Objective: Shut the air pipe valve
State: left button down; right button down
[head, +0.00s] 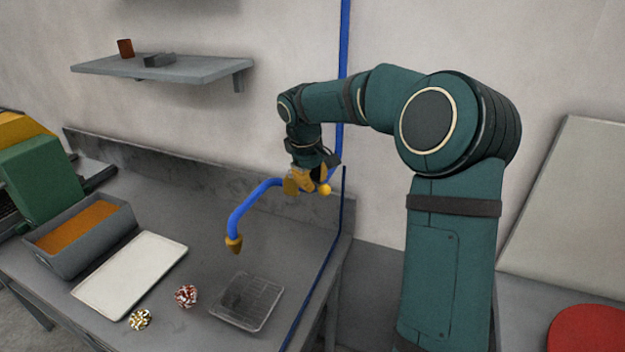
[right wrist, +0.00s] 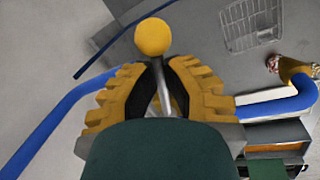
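The blue air pipe (head: 342,65) comes down the wall and bends left over the bench to a brass-coloured nozzle (head: 233,243). The valve lever is a grey rod with a yellow ball knob (head: 325,189). In the right wrist view the knob (right wrist: 153,37) stands just beyond the fingertips. My right gripper (head: 308,182) is at the valve; in the right wrist view its yellow fingers with black pads (right wrist: 163,68) come together on the lever's grey rod (right wrist: 160,82). The valve body is mostly hidden by the gripper. My left gripper is out of view.
The bench holds a grey bin (head: 88,251) of copper-coloured material, a white tray (head: 105,292), two small coil balls (head: 186,296) and a wire basket (head: 228,312). A wall shelf (head: 190,70) is at upper left. A red disc (head: 588,330) lies at lower right.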

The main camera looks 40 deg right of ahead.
jog(key=shift+a, duration=0.2)
dwell(0.4)
jog(key=w+a+m+g+y+p, duration=0.1)
jog(key=a+m+p, duration=0.5)
jog(key=m, duration=0.8)
jog(key=shift+w+a+f+g, duration=0.15)
jog(key=shift+w+a+g, duration=0.4)
jog(key=shift+w, duration=0.85)
jog(key=shift+d, duration=0.1)
jog(key=c, duration=1)
grip_release()
jog(key=shift+w+d, duration=0.1)
jog(key=shift+w, duration=0.05)
